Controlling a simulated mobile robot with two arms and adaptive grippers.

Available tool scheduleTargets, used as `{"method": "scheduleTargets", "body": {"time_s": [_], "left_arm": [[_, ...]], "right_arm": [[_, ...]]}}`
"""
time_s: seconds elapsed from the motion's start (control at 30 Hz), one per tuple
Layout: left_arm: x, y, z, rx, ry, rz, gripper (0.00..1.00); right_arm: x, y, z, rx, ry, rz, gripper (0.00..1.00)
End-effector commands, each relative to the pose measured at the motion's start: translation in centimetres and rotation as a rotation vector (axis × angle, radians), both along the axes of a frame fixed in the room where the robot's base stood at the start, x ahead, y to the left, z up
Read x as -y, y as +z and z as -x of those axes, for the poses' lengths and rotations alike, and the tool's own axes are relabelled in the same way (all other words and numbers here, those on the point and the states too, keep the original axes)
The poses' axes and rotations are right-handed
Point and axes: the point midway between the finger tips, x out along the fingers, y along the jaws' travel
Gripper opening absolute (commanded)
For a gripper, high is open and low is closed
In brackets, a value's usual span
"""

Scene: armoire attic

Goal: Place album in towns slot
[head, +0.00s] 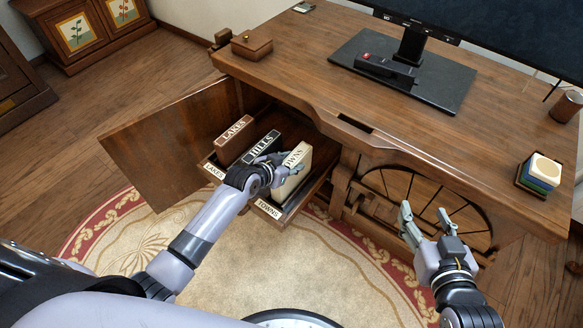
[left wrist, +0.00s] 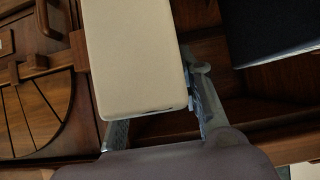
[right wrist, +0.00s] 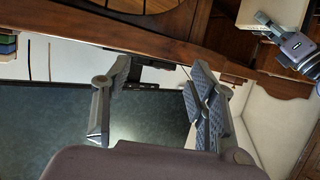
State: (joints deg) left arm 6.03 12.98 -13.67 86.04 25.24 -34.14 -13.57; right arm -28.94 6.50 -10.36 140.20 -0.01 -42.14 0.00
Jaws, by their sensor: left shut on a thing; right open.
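The cream TOWNS album (head: 298,173) stands at the right end of the pull-out tray in the open desk cupboard. My left gripper (head: 279,168) is shut on it, with a finger on each side in the left wrist view (left wrist: 158,122). The album's lower end is partly hidden, so I cannot tell whether it touches the slot floor. The tray's TOWNS label (head: 268,208) is in front of it. The black HILLS album (head: 262,147) and brown LAKES album (head: 234,139) stand to its left. My right gripper (head: 425,216) is open and empty before the desk's right side.
The cupboard door (head: 165,145) is swung open to the left. The desk top (head: 310,75) holds a monitor stand (head: 400,85), a small wooden box (head: 252,44) and a stack of coloured blocks (head: 541,174). A round rug (head: 240,255) covers the floor below.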

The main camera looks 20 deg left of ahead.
Motion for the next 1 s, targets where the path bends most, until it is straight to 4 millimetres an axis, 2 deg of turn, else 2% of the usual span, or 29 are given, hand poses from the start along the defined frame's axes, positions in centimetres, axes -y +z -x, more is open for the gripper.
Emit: {"method": "scheduleTargets", "body": {"time_s": [0.2, 0.33, 0.93, 0.97, 1.0], "left_arm": [[0.0, -1.0, 0.0, 0.004, -0.001, 0.002, 0.0], [-0.1, -1.2, 0.1, 0.004, -0.001, 0.001, 0.0], [-0.1, -1.6, 0.1, 0.004, -0.001, 0.001, 0.0], [-0.1, -1.7, 0.2, 0.0, -0.002, 0.0, 0.35], [-0.1, -1.7, 0.2, 0.0, -0.002, 0.0, 0.38]], "right_arm": [[-1.1, 4.2, -1.7, 0.247, 0.016, -0.061, 0.53], [-1.4, 5.9, -2.0, 0.33, 0.021, -0.082, 0.53], [-1.6, 7.5, -2.1, 0.395, 0.025, -0.098, 0.53], [-1.6, 7.6, -2.1, 0.398, 0.025, -0.099, 0.53], [-1.6, 7.7, -2.1, 0.398, 0.025, -0.099, 0.53]]}}
